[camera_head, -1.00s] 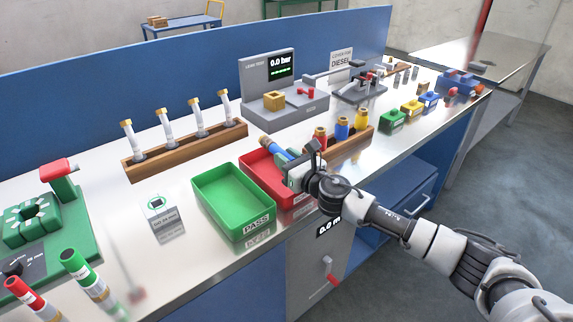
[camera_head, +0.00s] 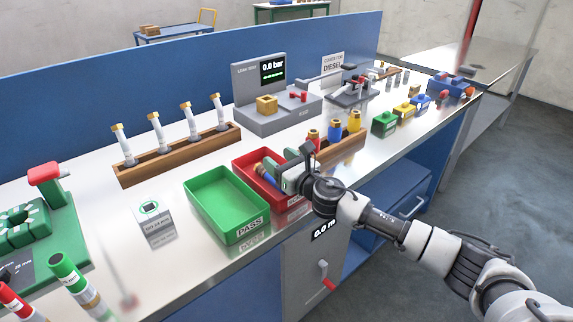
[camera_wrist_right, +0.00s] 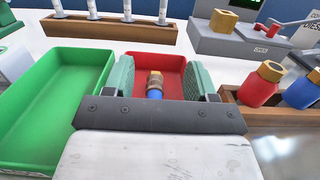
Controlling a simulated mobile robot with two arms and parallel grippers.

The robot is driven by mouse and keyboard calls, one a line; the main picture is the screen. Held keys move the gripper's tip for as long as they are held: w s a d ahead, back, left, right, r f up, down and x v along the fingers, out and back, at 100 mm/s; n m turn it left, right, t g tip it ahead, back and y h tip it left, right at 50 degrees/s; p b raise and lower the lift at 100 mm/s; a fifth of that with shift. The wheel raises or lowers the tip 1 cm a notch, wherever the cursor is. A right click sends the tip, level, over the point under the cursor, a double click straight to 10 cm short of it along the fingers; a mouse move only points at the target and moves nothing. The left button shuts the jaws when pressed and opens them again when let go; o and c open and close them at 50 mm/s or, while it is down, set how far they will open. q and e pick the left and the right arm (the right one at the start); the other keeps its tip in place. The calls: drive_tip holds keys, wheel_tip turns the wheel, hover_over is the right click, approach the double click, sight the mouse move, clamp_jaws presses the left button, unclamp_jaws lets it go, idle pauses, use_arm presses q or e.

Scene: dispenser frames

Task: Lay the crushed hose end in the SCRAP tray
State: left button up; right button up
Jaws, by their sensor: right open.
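The crushed hose end (camera_head: 263,172), blue with a brass fitting, is inside the red tray (camera_head: 243,163). It also shows in the right wrist view (camera_wrist_right: 154,86), between the fingers with a gap on both sides. Its rear part is hidden by my gripper. My right gripper (camera_head: 283,170) is open over the red tray; in the wrist view its green fingers (camera_wrist_right: 161,78) stand apart inside the tray's outline. My left gripper is in neither view.
The green PASS tray (camera_head: 226,204) stands empty, close left of the red tray. A wooden rack (camera_head: 345,146) with red, blue and yellow fittings is close on the right. A grey tester (camera_head: 277,115) and a rack of white-sleeved hoses (camera_head: 180,155) stand behind.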

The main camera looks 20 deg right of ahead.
drive_tip(key=shift+g, duration=0.4)
drive_tip(key=f, duration=0.2)
drive_tip(key=s+f, duration=0.1)
drive_tip(key=f, duration=0.1)
drive_tip(key=shift+s+a+f, duration=0.1)
drive_tip(key=shift+a+f, duration=0.05)
drive_tip(key=shift+s, duration=0.25)
drive_tip(key=shift+t, duration=0.3)
drive_tip(key=s+d+r, duration=0.1)
drive_tip(key=s, duration=0.1)
drive_tip(key=s+d+r, duration=0.1)
drive_tip(key=s, duration=0.2)
drive_tip(key=s+d+r+b, duration=0.1)
drive_tip(key=s+d, duration=0.1)
drive_tip(key=shift+s, duration=0.4)
drive_tip(key=shift+s+r, duration=0.25)
drive_tip(key=shift+s, duration=0.1)
